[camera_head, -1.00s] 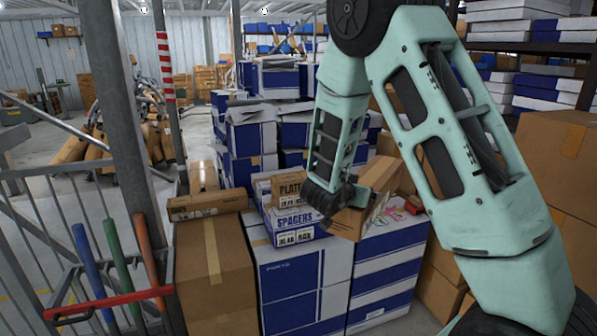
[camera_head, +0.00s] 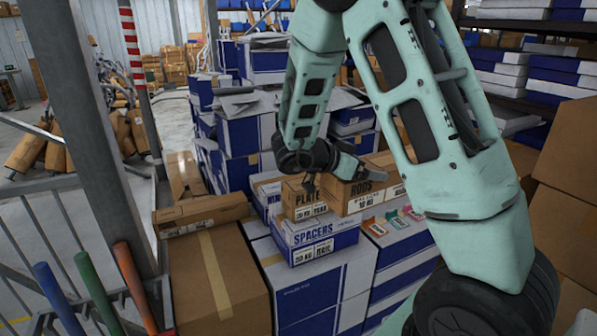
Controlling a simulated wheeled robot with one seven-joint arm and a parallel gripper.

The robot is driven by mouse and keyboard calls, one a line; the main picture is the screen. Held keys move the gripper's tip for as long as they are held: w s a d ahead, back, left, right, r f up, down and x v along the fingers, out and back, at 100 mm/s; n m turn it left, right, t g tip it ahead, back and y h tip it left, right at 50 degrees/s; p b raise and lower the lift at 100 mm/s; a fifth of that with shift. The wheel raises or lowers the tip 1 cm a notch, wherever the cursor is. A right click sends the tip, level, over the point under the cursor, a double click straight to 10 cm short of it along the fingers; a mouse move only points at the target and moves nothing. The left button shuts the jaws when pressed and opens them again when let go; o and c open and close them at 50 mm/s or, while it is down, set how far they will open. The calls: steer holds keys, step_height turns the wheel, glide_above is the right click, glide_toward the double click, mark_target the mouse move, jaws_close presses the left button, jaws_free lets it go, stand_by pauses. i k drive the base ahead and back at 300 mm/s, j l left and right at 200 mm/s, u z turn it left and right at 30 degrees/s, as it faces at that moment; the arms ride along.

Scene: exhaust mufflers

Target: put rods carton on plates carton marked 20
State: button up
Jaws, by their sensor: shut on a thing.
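The brown rods carton (camera_head: 368,195), marked 10 KG, is right of the plates carton in the head view. My gripper (camera_head: 347,167) is shut on the rods carton near its upper left part; the fingertips are partly hidden. The brown plates carton (camera_head: 303,212), marked 20 KG, sits on the blue and white spacers carton (camera_head: 318,250). The rods carton is close beside the plates carton; I cannot tell whether they touch or whether the rods carton rests on anything.
Blue and white boxes (camera_head: 300,300) form the stack below. Several small coloured packs (camera_head: 397,219) lie on it at the right. A large brown carton (camera_head: 222,285) stands at the left. A grey post (camera_head: 105,130) and coloured poles (camera_head: 137,285) are further left.

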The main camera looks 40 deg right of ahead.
mark_target(317, 180)
steer(key=i, duration=1)
